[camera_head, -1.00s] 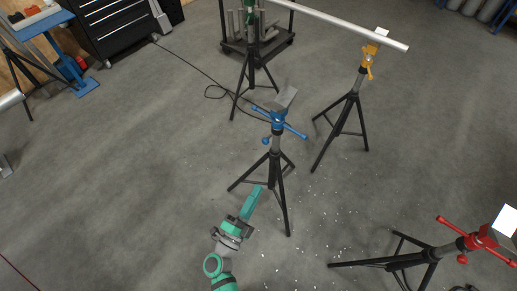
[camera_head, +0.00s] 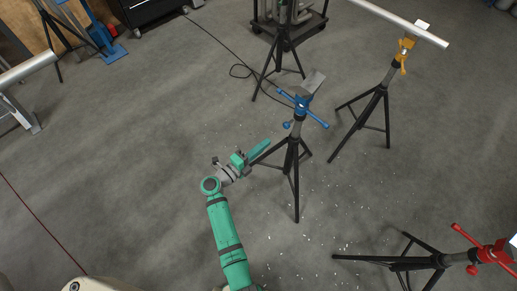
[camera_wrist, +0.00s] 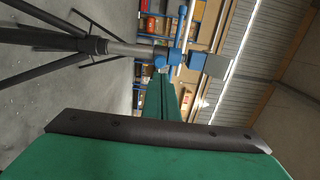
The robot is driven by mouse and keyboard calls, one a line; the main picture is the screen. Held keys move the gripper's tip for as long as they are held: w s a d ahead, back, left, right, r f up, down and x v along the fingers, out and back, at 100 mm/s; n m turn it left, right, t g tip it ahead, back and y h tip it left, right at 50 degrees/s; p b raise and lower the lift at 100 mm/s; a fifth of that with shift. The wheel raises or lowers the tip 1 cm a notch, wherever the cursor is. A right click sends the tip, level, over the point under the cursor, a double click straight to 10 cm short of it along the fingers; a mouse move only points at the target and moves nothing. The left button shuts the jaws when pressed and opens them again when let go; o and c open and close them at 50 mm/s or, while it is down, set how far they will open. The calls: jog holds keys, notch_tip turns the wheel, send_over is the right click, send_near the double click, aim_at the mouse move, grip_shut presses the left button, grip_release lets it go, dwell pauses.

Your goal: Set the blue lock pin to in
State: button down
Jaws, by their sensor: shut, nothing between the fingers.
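The blue-headed stand (camera_head: 297,140) stands on black tripod legs in the middle of the head view. Its blue collar (camera_head: 301,103) carries a long cross handle and a small blue knob (camera_head: 287,125) low on its left side. A grey V-shaped rest tops it. I cannot tell whether the blue lock pin is in or out. My gripper (camera_head: 264,145) is shut and empty, left of the stand and lower than its blue collar. In the wrist view the stand lies sideways, its blue collar (camera_wrist: 170,57) beyond my green fingers (camera_wrist: 162,98).
A yellow-headed stand (camera_head: 404,52) holds a long pipe (camera_head: 400,22) at the back right. A red-headed stand (camera_head: 487,253) is at the lower right. White scraps lie on the floor around the blue stand's right.

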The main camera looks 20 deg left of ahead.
aim_at(285, 127)
jog(key=x, duration=0.8)
jog(key=shift+w+d, duration=0.2)
jog(key=shift+w, duration=0.15)
jog(key=shift+w, duration=0.1)
